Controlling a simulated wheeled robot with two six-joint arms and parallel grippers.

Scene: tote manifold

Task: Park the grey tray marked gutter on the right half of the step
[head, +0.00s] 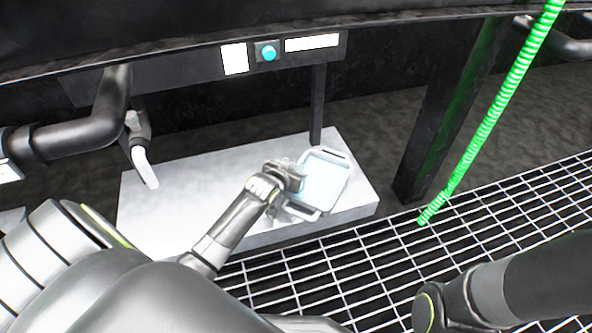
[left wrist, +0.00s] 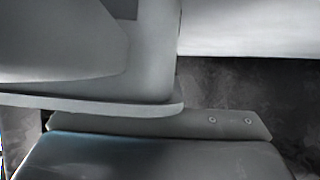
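The grey tray (head: 325,182), pale and shallow with a raised handle at each end, shows over the right part of the white step (head: 185,205). I cannot tell if it rests on the step or is just above it. No gutter marking is readable. My left gripper (head: 294,178) is at the tray's left side wall and looks shut on it. In the left wrist view a finger plate with two screws (left wrist: 228,122) lies close against the tray's rim (left wrist: 100,104), and the other finger is not clear. My right gripper is out of view.
A thin dark post (head: 318,105) rises behind the step. A thick dark post (head: 440,125) and a green ribbed hose (head: 492,115) stand to the right. A pipe with a pale spout (head: 145,165) hangs over the step's left. Metal grating (head: 480,235) lies in front.

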